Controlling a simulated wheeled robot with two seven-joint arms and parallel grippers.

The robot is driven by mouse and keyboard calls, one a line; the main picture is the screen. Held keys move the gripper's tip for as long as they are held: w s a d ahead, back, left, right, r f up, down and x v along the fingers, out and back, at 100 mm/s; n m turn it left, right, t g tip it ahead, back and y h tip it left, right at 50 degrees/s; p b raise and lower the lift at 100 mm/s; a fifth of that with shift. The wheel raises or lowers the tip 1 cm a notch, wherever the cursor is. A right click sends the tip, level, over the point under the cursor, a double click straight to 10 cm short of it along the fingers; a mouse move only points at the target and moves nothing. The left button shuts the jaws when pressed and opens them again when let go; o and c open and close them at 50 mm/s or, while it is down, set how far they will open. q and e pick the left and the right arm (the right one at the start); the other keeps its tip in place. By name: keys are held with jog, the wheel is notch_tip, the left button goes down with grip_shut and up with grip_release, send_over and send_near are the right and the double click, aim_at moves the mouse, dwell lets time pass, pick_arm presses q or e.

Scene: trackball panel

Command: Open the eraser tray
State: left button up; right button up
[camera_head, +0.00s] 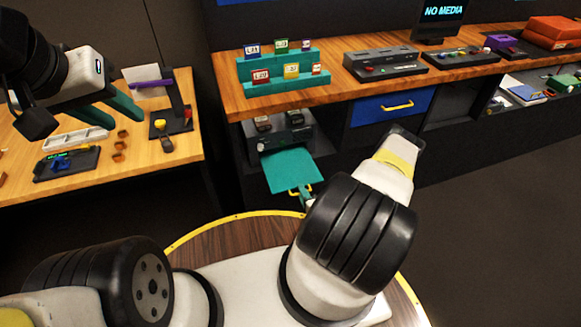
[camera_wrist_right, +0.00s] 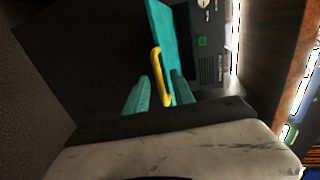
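The eraser tray (camera_head: 290,168) is a flat teal panel with a yellow handle (camera_head: 303,190) at its near edge. In the head view it stands out from below a dark unit under the right-hand counter. In the right wrist view the tray (camera_wrist_right: 162,28) is seen edge-on, with its yellow handle (camera_wrist_right: 157,65). My right gripper (camera_wrist_right: 160,82) has its two teal fingers apart, one on each side of the handle, with a gap visible on the left. My arm mostly hides this gripper in the head view. My left gripper (camera_head: 112,108) is open and empty above the left table.
The left table (camera_head: 185,135) carries a black panel (camera_head: 66,165), a white tray (camera_head: 75,138) and small brown pieces. The right counter (camera_head: 335,95) holds a teal label rack (camera_head: 284,84) and control panels. A blue drawer (camera_head: 370,108) is right of the dark unit (camera_head: 285,135).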

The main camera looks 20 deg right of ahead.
jog(key=v, duration=0.7)
dwell(0.4)
